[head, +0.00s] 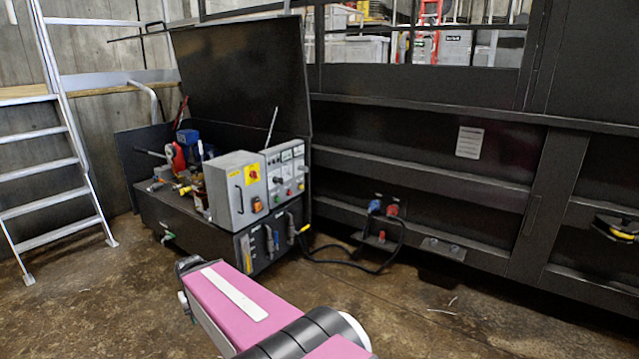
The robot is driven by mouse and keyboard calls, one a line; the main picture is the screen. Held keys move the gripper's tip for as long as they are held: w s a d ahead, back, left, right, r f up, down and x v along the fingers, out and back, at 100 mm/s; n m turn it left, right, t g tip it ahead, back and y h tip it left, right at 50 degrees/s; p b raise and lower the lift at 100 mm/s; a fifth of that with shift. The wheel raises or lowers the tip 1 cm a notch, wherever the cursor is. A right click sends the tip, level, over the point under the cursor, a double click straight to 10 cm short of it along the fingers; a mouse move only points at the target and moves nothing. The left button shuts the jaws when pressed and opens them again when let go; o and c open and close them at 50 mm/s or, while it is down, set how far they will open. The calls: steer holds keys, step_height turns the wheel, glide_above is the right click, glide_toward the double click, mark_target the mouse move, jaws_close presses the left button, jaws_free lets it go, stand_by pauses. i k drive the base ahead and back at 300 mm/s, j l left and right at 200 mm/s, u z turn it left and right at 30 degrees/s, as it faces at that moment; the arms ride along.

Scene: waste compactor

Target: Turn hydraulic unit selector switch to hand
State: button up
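The hydraulic unit (185,215) stands left of centre in the head view, a dark cabinet with its lid raised. On it sits a grey control box (225,190) with a red rotary switch on a yellow plate (253,174) and a small orange part (257,204). Beside it is a light panel (288,165) with meters, small knobs and coloured buttons. Which knob is the selector switch, and its setting, are too small to tell. My pink arm reaches up from the bottom, in front of the unit and apart from the panel. My gripper is not visible.
A dark compactor wall (420,180) fills the right side. Black cables (355,262) run from its sockets along the floor to the unit. A metal ladder (70,150) stands at left. The concrete floor (110,310) at front left is clear.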

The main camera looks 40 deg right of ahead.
mark_target(280, 181)
steer(key=z, duration=1.1)
